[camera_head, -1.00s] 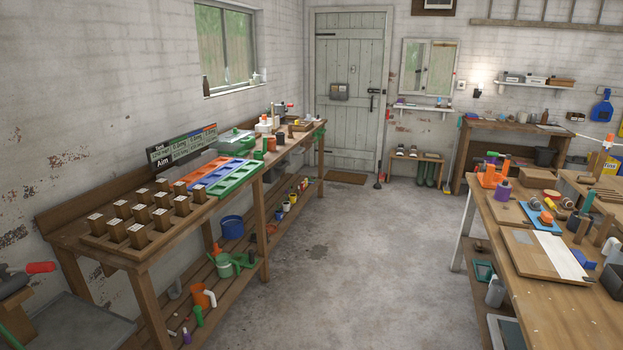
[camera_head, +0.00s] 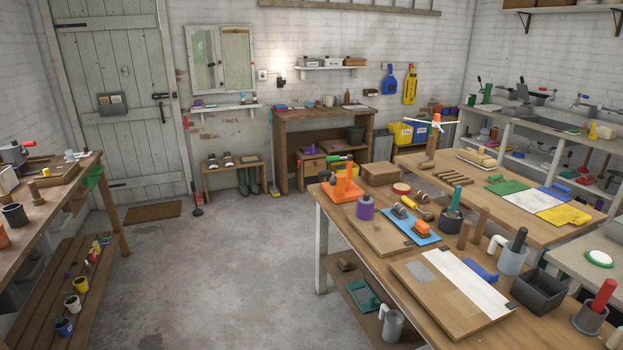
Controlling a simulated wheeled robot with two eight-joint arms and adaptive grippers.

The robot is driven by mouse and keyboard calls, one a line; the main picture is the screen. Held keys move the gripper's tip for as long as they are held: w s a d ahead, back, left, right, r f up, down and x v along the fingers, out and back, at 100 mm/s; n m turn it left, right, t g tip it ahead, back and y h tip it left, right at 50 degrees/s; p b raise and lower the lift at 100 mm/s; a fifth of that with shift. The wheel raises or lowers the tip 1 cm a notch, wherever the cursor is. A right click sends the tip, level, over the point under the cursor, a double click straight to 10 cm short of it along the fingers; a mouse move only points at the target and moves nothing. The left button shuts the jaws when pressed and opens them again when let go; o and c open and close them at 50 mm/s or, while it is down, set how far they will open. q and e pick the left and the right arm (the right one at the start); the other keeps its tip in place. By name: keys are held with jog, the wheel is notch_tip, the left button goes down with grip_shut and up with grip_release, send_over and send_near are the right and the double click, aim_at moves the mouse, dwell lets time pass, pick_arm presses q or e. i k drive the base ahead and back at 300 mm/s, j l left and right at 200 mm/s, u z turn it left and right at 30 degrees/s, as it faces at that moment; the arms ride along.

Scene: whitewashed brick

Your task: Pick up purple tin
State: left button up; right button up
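A small purple cylinder, which looks like the purple tin (camera_head: 365,209), stands upright near the left edge of the large wooden workbench (camera_head: 335,235). Its top looks grey. It is just in front of an orange tool or stand (camera_head: 346,187) and left of a blue board (camera_head: 412,228). Nothing holds it. Neither of my grippers is in view.
A wooden board (camera_head: 455,290) with a pale strip, a dark bin (camera_head: 538,291) and several tools crowd the workbench. Another bench (camera_head: 50,185) stands at the left. The concrete floor (camera_head: 225,270) between the benches is clear.

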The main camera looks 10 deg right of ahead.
aim_at(365, 204)
jog(key=i+j+z, duration=0.2)
jog(key=i, duration=1.1)
